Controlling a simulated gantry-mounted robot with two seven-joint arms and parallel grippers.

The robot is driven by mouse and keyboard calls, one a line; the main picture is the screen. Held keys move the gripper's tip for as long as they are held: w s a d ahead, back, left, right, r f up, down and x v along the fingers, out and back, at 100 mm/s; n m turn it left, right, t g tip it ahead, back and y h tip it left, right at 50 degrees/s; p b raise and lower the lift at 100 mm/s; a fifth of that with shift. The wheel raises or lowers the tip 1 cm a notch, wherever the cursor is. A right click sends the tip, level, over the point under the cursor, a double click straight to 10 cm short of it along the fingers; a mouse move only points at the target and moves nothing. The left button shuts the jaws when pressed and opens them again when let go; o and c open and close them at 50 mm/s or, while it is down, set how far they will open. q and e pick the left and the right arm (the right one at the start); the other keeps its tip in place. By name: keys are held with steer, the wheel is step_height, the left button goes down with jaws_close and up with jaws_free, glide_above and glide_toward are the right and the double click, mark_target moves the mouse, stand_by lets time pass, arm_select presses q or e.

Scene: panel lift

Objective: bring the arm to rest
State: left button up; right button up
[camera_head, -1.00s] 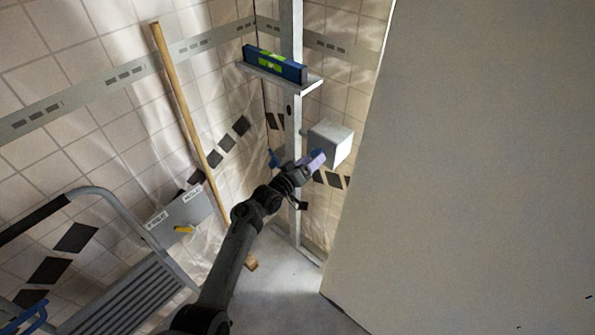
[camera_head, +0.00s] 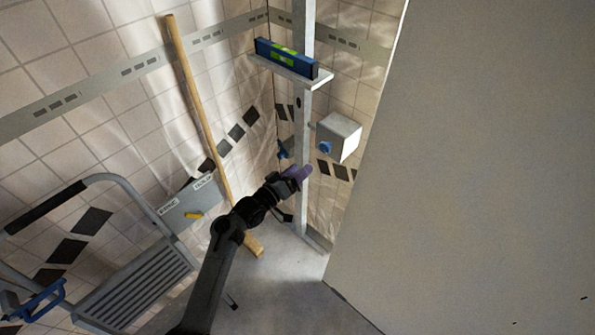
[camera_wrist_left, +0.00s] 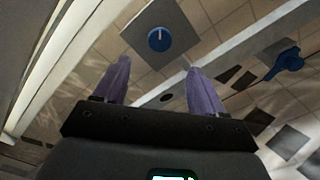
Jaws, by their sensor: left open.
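My left arm comes in from the lower left of the head view and reaches toward the metal post (camera_head: 303,130). Its gripper (camera_head: 302,173) has purple fingers and sits in front of the post, below the grey box (camera_head: 338,137) with a blue knob (camera_head: 325,148). In the left wrist view the two purple fingers (camera_wrist_left: 155,85) stand apart with nothing between them. The blue knob (camera_wrist_left: 159,39) on its box shows beyond the fingertips, clear of them. A blue handle (camera_wrist_left: 285,65) shows at the right of that view. My right gripper is in neither view.
A blue level (camera_head: 287,60) lies on a shelf (camera_head: 290,72) on the post. A wooden pole (camera_head: 198,110) leans on the tiled wall. A step ladder (camera_head: 135,285) and grey labelled box (camera_head: 188,208) stand left. A large pale panel (camera_head: 470,170) fills the right. Some floor is clear.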

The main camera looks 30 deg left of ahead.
arm_select(q)
steer(key=s+f+g, duration=0.2)
steer(key=s+f, duration=0.6)
steer(key=f, duration=0.2)
steer(key=s+d+f+m+g+y, duration=0.1)
steer(key=s+d+f+m+g, duration=0.1)
steer(key=s, duration=0.4)
steer(key=s+d+f+m+g, duration=0.1)
steer(key=s+d+f+g, duration=0.1)
steer(key=s, duration=0.5)
steer(key=s+r+m+g+y, duration=0.2)
steer(key=s+r+g, duration=0.2)
steer(key=s, duration=0.4)
steer(key=s+r+m+g+y, duration=0.1)
steer(key=s+r+g+y, duration=0.15)
steer(key=s+r, duration=0.45)
step_height(320, 180, up, 32)
steer(key=s+g+p, duration=0.1)
steer(key=s+p, duration=0.1)
steer(key=p, duration=3.2)
steer(key=shift+s+m+h+p, duration=0.2)
steer(key=shift+m+h+p, duration=0.1)
steer(key=shift+m+h, duration=0.1)
